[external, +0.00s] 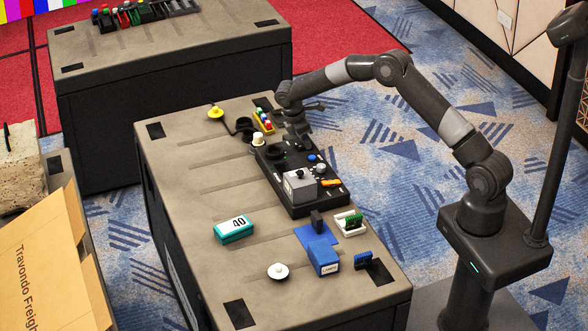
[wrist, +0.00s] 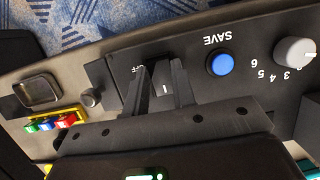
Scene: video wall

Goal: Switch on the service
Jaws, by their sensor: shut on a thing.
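The black control panel (external: 285,205) lies along the table, and it fills the middle of the wrist view (wrist: 245,85). The wrist view shows a black switch (wrist: 160,78) with OFF printed at its far end and a white line mark on it. My gripper (wrist: 161,72) has its two fingers on either side of the switch and is shut on it. The fingers hide part of the switch, so I cannot tell its position. In the external view my gripper (external: 299,130) is down at the panel's far end and the arm hides the switch.
Near the switch are a blue SAVE button (wrist: 220,62), a grey numbered dial (wrist: 295,52) and a small black knob (wrist: 92,97). A yellow holder (external: 263,122) stands beyond the panel. A grey box (external: 299,187) sits on it. A teal box (external: 234,230) lies nearer.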

